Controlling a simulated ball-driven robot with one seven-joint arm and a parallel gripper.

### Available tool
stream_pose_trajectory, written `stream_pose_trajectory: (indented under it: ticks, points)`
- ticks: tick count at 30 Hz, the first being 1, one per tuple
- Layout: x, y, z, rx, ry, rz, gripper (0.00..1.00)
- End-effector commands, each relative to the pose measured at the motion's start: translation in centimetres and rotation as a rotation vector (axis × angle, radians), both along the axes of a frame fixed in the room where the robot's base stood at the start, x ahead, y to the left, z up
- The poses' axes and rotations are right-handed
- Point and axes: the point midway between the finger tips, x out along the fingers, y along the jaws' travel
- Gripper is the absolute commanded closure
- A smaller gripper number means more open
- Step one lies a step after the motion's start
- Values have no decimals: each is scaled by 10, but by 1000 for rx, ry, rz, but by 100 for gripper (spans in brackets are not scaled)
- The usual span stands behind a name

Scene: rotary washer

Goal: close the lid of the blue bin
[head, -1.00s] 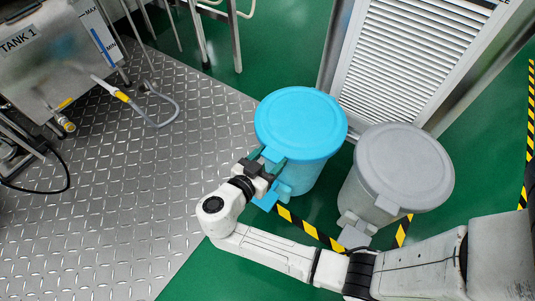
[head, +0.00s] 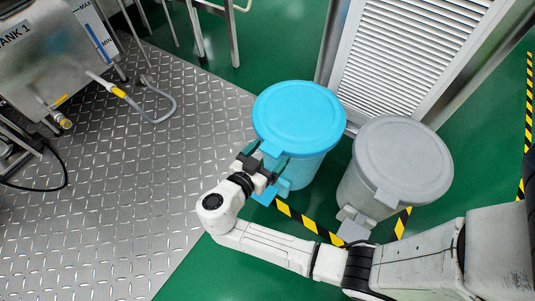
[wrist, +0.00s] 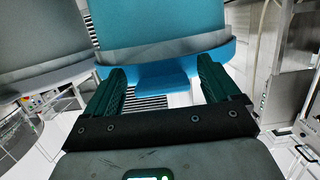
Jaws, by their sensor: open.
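The blue bin (head: 305,172) stands on the green floor, with its round blue lid (head: 298,115) lying flat across the top; no gap shows under the rim. My gripper (head: 271,160) is at the bin's near left side, just below the lid's front tab. In the wrist view my gripper (wrist: 163,82) is open, with green fingers apart. Nothing is held.
A grey bin (head: 362,192) with a shut lid stands close on the right. A louvred cabinet (head: 395,50) is behind both bins. Yellow-black floor tape (head: 305,222) runs in front.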

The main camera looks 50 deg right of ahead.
Motion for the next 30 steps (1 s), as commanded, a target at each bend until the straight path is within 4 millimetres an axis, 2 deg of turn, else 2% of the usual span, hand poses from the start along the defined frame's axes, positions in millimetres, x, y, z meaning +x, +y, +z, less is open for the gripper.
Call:
stream_pose_trajectory:
  ticks: [5, 15, 19, 24, 30]
  points:
    - [0, 11, 5, 0, -3, 2, 11]
    - [-4, 72, 19, 1, -1, 5, 11]
    - [-6, 90, 23, 1, 0, 3, 11]
    - [-8, 103, 24, 0, 1, 1, 11]
    - [-8, 105, 24, 0, 1, 0, 11]
